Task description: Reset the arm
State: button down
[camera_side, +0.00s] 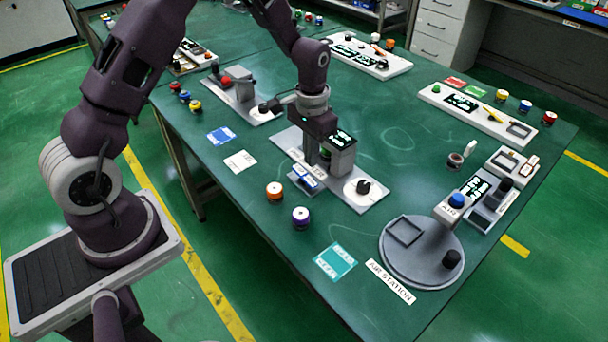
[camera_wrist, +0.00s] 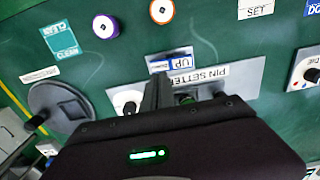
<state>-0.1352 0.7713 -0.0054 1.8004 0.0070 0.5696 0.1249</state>
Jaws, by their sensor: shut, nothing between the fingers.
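My dark gripper (camera_side: 312,155) is low over the table, beside the grey upright of the pin setter station (camera_side: 375,200). Its fingers are close together with nothing between them; they also show in the wrist view (camera_wrist: 158,92).
An orange-ringed roll (camera_side: 274,191) and a purple-ringed roll (camera_side: 300,217) stand before the station. The round air station (camera_side: 420,265) is at the right front, with a teal "clean" card (camera_side: 335,261) left of it. Other stations line the back.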

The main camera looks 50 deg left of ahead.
jog(key=shift+r, duration=0.8)
jog(key=s+d+r+t, duration=0.1)
jog(key=s+r, duration=0.3)
jog(key=r, duration=0.4)
jog(key=s+d+r+t, duration=0.1)
jog(key=s+d+r, duration=0.15)
jog(key=r, duration=0.55)
jog(key=s+d+r+t, duration=0.1)
jog(key=s+r, duration=0.2)
jog(key=s, duration=0.7)
jog(key=s+d+r+t, duration=0.1)
jog(key=s+r+t, duration=0.1)
jog(key=s, duration=0.8)
jog(key=shift+r+t, duration=0.3)
jog(key=shift+r, duration=0.55)
